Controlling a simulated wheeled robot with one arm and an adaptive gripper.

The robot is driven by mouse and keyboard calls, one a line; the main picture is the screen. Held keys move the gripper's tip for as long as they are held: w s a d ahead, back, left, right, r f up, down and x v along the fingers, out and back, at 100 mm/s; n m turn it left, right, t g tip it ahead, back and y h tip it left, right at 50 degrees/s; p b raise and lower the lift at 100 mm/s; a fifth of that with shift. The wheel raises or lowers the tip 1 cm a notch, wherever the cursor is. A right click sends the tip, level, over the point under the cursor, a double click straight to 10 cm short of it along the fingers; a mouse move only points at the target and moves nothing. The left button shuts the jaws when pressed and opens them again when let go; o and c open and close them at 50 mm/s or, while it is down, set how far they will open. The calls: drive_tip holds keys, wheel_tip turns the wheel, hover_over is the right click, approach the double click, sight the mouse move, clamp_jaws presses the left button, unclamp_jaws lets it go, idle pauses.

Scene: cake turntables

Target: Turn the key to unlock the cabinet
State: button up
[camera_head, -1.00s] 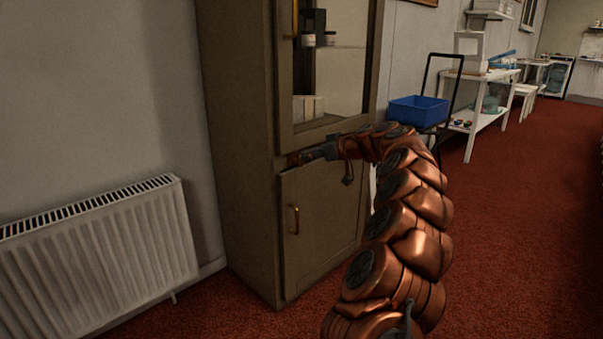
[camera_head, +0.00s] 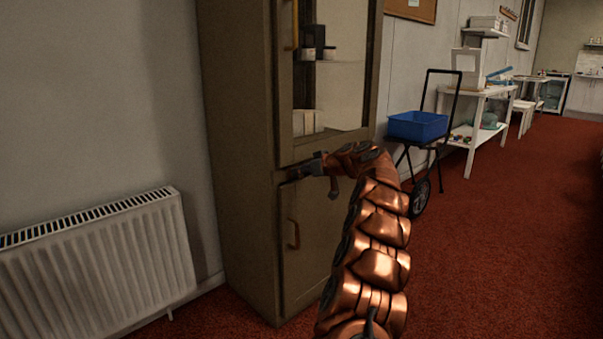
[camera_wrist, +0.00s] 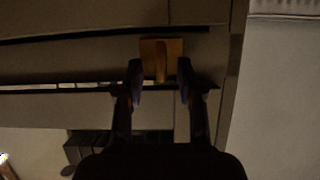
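My gripper (camera_head: 290,174) is at the cabinet's front, near the band between the two doors. In the wrist view, a small brass-coloured key (camera_wrist: 161,62) with a squarish plate behind it stands out from the cabinet face. My gripper's two fingers (camera_wrist: 160,76) are apart, one on each side of the key, with a visible gap on both sides. The key is hidden behind my gripper in the head view.
A white radiator (camera_head: 95,260) stands by the wall left of the cabinet. A black trolley with a blue crate (camera_head: 418,125) is to the right, before a white shelf table (camera_head: 485,95). The red carpet (camera_head: 500,240) at right is clear.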

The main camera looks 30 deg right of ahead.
drive_tip(key=shift+w+a+f, duration=0.1)
drive_tip(key=shift+w+f, duration=0.1)
drive_tip(key=shift+w, duration=0.1)
clamp_jaws()
idle(0.4)
